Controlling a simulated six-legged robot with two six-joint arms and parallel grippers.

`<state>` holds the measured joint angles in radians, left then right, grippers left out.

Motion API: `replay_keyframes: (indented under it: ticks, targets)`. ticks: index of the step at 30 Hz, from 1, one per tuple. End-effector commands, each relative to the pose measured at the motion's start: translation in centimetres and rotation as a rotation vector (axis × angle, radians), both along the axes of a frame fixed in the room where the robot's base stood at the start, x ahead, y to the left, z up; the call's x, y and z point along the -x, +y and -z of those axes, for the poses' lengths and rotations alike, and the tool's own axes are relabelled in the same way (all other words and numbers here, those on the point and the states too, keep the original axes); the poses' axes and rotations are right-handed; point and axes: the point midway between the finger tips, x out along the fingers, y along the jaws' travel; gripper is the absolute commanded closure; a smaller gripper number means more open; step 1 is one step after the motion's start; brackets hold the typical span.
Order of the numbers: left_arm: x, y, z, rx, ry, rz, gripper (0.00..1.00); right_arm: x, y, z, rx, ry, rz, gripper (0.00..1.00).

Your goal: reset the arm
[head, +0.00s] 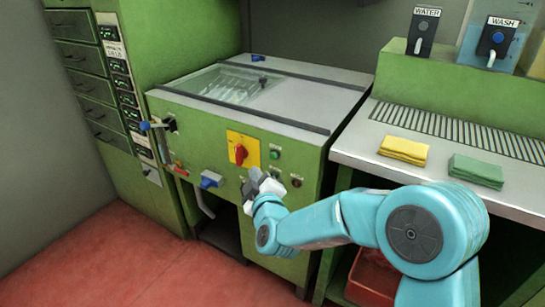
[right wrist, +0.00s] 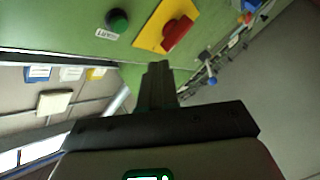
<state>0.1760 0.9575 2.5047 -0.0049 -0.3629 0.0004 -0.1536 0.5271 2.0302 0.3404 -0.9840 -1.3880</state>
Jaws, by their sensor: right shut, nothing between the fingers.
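My right arm, teal, reaches in from the lower right of the head view. Its gripper (head: 262,184) is at the front of the green machine (head: 215,140), below the yellow plate (head: 236,142) with the red rotary switch (head: 240,153). In the right wrist view the dark fingers (right wrist: 157,84) are together with nothing between them. Beyond them show the red switch (right wrist: 178,33) and a green button (right wrist: 117,21). I cannot tell how close the gripper is to the panel. My left gripper is not in view.
A blue-handled valve (head: 210,179) is left of the gripper. At right, a counter (head: 355,155) holds a yellow cloth (head: 404,149) and a green cloth (head: 476,170), below the water (head: 423,30) and wash (head: 495,40) taps. A red bin (head: 372,278) sits under it. Red floor (head: 130,260) is open at left.

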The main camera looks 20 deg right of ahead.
Motion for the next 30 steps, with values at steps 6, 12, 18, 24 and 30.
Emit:
replay_keyframes:
  ticks: [6, 12, 18, 24, 30]
  targets:
    - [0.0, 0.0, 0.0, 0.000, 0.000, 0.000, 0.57, 0.0, 0.0, 0.0, 0.000, 0.000, 0.000, 1.00]
    - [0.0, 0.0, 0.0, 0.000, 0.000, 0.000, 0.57, 0.0, -0.4, 0.1, -0.001, 0.002, 0.006, 1.00]
    - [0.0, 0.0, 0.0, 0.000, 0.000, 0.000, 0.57, 0.9, -3.3, 8.8, 0.017, 0.165, 0.047, 1.00]
    - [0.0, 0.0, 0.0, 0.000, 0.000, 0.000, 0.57, 8.2, -2.4, 23.9, -0.125, 0.540, -0.022, 1.00]
    - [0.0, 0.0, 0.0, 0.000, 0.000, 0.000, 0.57, 20.0, 1.0, 34.0, -0.494, 0.948, 0.009, 1.00]
